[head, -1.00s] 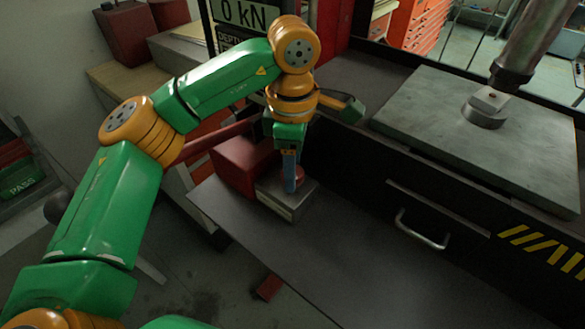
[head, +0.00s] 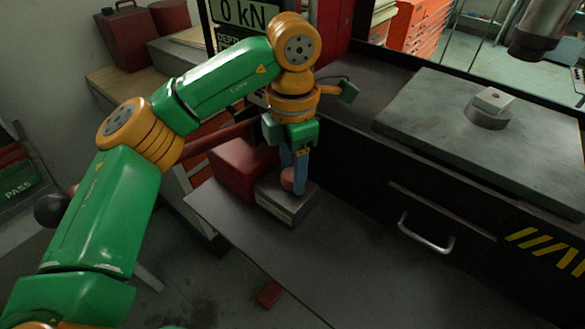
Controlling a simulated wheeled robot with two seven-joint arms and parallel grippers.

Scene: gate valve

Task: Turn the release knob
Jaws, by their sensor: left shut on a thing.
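The release knob (head: 288,180) is a small round red knob on top of a grey metal block (head: 284,206) on the dark bench shelf. My left gripper (head: 294,182) points down over the block, its blue fingers at the knob on both sides. It is shut on the knob. The fingers hide part of the knob. My right gripper is not in view.
A red box (head: 240,168) stands just left of the block. A grey plate (head: 440,120) with a small metal piece (head: 490,102) on a round base lies at the right, under a dark press ram (head: 540,30). A drawer handle (head: 424,236) juts from the black front. The shelf is clear in front of the block.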

